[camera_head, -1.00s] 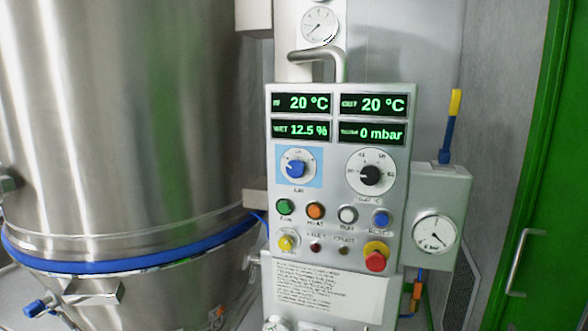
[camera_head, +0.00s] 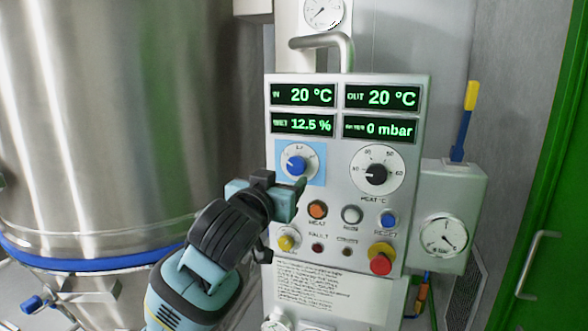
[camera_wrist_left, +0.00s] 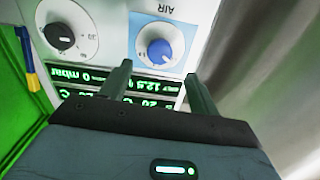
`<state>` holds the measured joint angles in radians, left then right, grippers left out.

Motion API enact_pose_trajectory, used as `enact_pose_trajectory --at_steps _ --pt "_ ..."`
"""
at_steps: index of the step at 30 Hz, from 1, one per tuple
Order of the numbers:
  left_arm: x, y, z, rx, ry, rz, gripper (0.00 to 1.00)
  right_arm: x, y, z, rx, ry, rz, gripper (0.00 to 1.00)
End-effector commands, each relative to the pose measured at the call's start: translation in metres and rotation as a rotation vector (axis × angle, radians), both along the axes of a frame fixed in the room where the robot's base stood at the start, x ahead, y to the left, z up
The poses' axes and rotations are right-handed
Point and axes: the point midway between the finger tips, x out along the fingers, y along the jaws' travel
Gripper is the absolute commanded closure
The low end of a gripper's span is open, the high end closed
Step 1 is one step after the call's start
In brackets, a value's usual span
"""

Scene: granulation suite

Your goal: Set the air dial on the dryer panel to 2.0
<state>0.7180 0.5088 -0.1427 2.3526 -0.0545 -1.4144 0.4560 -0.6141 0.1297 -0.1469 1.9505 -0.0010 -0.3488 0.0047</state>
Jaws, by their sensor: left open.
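The air dial (camera_head: 296,165) is a blue knob on a white round scale over a light-blue square, at the left of the dryer panel (camera_head: 342,215). Its pointer is turned to the upper left. In the left wrist view the air dial (camera_wrist_left: 159,50) appears upside down, just beyond the fingertips. My left gripper (camera_head: 285,185) is in front of the panel, just below the dial; it also shows in the left wrist view (camera_wrist_left: 158,75). Its two fingers are apart with nothing between them. It hides the green button and the air label in the head view. My right gripper is not in view.
The black heat dial (camera_head: 376,174) is to the right. A bent metal handle (camera_head: 322,42) sticks out above. The steel vessel (camera_head: 100,120) stands left.

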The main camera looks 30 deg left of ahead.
Motion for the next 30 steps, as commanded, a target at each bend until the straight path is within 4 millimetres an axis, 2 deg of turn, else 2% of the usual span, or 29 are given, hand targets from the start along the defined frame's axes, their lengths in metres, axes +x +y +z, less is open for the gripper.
enact_pose_trajectory --at_steps 8,21,30 --pt "0.006 0.002 0.000 0.000 0.001 0.001 0.39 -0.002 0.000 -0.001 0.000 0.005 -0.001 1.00" --pt "0.062 0.015 0.001 -0.001 0.000 0.001 0.39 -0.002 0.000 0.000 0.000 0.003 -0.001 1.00" --pt "0.076 0.018 0.000 0.000 -0.001 -0.001 0.39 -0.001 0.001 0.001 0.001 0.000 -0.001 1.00"
